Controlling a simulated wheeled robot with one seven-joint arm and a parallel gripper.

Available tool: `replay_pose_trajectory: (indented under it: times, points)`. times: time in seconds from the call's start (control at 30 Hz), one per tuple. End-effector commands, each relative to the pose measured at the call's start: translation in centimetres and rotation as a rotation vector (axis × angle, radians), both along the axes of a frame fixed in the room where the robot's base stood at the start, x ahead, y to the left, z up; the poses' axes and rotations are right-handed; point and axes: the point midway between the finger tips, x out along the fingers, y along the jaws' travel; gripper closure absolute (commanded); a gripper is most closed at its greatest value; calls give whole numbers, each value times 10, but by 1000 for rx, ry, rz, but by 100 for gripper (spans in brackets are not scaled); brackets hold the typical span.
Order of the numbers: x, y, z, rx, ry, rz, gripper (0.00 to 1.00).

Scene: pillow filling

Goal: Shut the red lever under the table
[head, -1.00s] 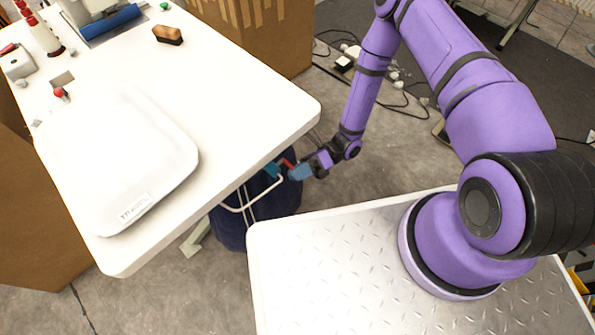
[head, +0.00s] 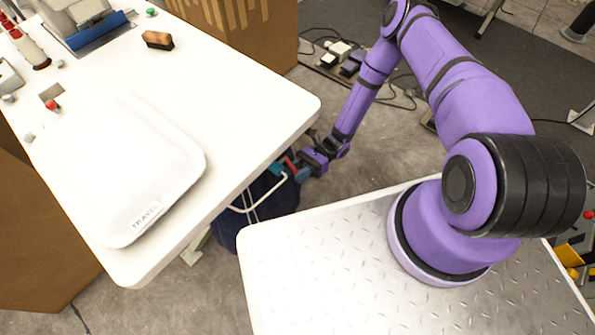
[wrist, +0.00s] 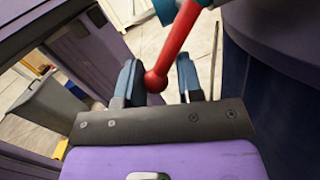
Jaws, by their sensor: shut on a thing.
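The red lever (head: 290,161) shows as a small red strip under the right edge of the white table (head: 230,110). In the wrist view the red lever (wrist: 176,48) is a rod with a round knob, running down from a blue-grey fitting at the top. My gripper (head: 299,169) is beside the table edge, below the tabletop. In the wrist view my gripper (wrist: 160,84) has its blue fingers on either side of the knob and is shut on the lever. The lever's mount is mostly hidden by the table.
A dark blue bag-like thing (head: 232,225) and a white bent tube (head: 242,208) are under the table edge. A white pillow-like thing (head: 120,170) and a brush (head: 158,40) lie on top. A cardboard box (head: 255,35) stands behind. Cables lie on the floor.

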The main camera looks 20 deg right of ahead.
Motion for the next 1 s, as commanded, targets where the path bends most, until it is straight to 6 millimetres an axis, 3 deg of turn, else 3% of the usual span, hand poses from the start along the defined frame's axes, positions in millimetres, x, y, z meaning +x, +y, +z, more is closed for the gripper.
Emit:
replay_pose_trajectory:
  times: [0.6,1.0]
  points:
    - [25,17,-14,325,-470,-1,100]
    - [35,24,-16,452,-661,0,100]
